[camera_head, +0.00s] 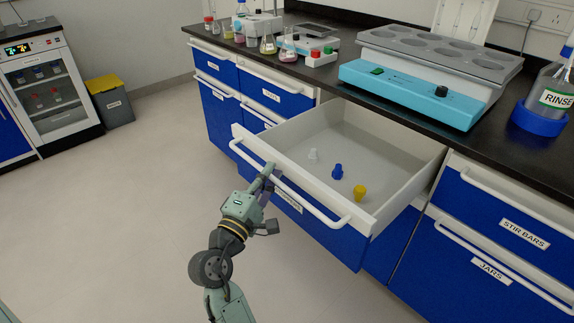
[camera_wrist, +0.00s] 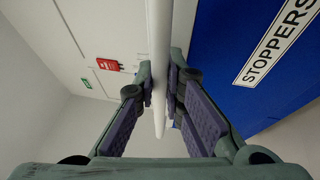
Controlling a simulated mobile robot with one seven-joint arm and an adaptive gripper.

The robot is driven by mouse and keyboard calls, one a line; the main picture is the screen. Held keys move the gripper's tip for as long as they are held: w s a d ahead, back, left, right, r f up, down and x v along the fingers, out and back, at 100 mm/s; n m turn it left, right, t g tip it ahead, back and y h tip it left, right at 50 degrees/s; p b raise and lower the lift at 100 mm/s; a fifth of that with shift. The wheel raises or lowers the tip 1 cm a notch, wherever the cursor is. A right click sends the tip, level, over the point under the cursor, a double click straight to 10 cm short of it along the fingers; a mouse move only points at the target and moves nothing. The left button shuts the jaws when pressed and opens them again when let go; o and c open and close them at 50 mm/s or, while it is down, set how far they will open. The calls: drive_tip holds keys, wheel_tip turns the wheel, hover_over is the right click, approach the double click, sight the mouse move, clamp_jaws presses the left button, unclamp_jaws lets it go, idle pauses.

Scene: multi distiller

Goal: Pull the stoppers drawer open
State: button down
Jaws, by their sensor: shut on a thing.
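The stoppers drawer (camera_head: 300,207) stands pulled well out of the bench, with its white inside showing. Three stoppers lie in it: a white one (camera_head: 313,154), a blue one (camera_head: 337,171) and a yellow one (camera_head: 359,193). Its white bar handle (camera_head: 320,215) runs along the blue front. My gripper (camera_head: 268,172) is at the left part of this handle. In the wrist view my gripper (camera_wrist: 163,88) has its two fingers on either side of the white handle bar (camera_wrist: 158,40), shut on it. The STOPPERS label (camera_wrist: 277,40) shows on the blue front.
A blue heating unit (camera_head: 425,85) and a RINSE bottle (camera_head: 553,90) stand on the black worktop above. Drawers labelled STIR BARS (camera_head: 520,225) and JARS (camera_head: 480,270) are shut at the right. The floor (camera_head: 130,210) left of the drawer is clear.

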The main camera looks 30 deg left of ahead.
drive_tip(key=shift+s+a, duration=0.3)
drive_tip(key=shift+s, duration=0.55)
drive_tip(key=shift+s+a, duration=0.3)
drive_tip(key=shift+s, duration=0.5)
drive_tip(key=c, duration=1.9)
unclamp_jaws()
drive_tip(key=shift+c, duration=0.2)
drive_tip(key=s+f, duration=0.2)
drive_tip(key=s, duration=0.9)
drive_tip(key=shift+s+d, duration=0.3)
drive_tip(key=shift+s, duration=0.1)
drive_tip(key=shift+f, duration=0.1)
